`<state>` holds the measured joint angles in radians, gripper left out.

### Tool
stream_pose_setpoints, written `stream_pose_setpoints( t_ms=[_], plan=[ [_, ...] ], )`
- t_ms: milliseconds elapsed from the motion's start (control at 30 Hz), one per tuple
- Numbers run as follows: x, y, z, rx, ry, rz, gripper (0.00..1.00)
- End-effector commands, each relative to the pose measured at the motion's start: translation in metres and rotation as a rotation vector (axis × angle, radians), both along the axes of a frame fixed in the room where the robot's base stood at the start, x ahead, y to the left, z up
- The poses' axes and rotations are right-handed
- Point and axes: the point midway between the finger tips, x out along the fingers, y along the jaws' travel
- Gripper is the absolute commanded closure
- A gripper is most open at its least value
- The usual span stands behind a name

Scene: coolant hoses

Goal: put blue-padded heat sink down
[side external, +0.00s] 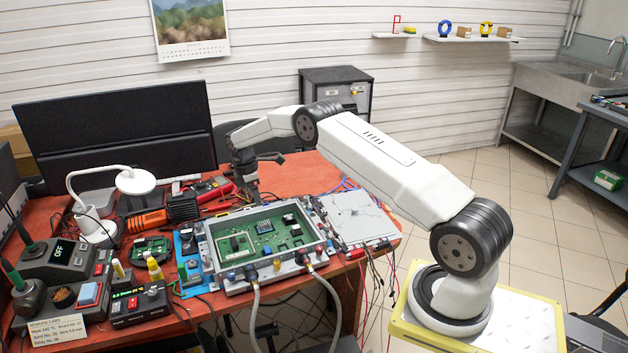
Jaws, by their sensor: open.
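The open grey housing (212,262) sits on the red bench with a green circuit board (240,254) inside it. A small dark finned block with a bluish tint (264,227) sits on the board toward its back; it looks like the blue-padded heat sink, but a pad under it cannot be made out. My gripper (253,195) points down behind the housing's back edge, above and to the left of that block and apart from it. It is open, and I see nothing held in it. The view is too small to show the fingertips clearly.
Two hoses (332,300) run from the housing's front over the bench edge. A grey lid-like panel (355,217) lies to the right with loose wires.

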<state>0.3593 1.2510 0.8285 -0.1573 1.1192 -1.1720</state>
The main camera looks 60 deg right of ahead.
Motion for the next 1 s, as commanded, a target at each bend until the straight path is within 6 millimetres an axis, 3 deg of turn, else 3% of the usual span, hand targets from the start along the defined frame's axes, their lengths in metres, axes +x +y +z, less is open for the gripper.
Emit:
stream_pose_setpoints(
  t_ms=[767, 1000],
  plan=[
    [0.001, 0.002, 0.009, 0.000, -0.002, -0.002, 0.28],
    [0.000, 0.016, 0.021, 0.000, -0.025, -0.038, 0.28]
  ],
)
